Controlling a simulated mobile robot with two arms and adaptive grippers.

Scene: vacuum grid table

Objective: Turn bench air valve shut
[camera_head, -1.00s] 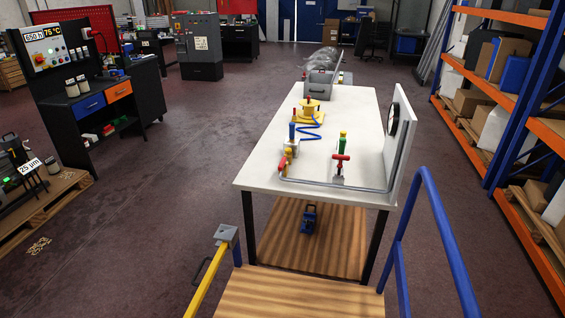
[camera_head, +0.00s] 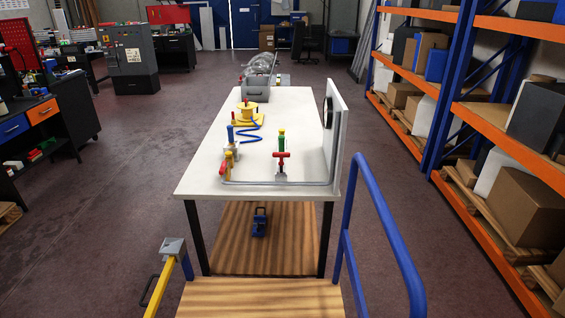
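A white-topped bench (camera_head: 200,179) stands ahead of me with a grey pipe (camera_head: 255,183) along its near edge. A valve with a red T-shaped handle (camera_head: 281,155) and a green and yellow top (camera_head: 281,137) stands at the right front of the bench. Another valve with a red lever (camera_head: 224,168) and a yellow body (camera_head: 230,158) stands at the left front, beside a blue cylinder (camera_head: 230,133). I cannot tell which one is the bench air valve, nor whether either is open or shut. Neither of my grippers is in view.
A wooden platform (camera_head: 262,298) with a blue rail (camera_head: 385,225) and a yellow bar (camera_head: 161,290) lies between me and the bench. Orange and blue shelving (camera_head: 460,95) stands on the right. The floor left of the bench is clear.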

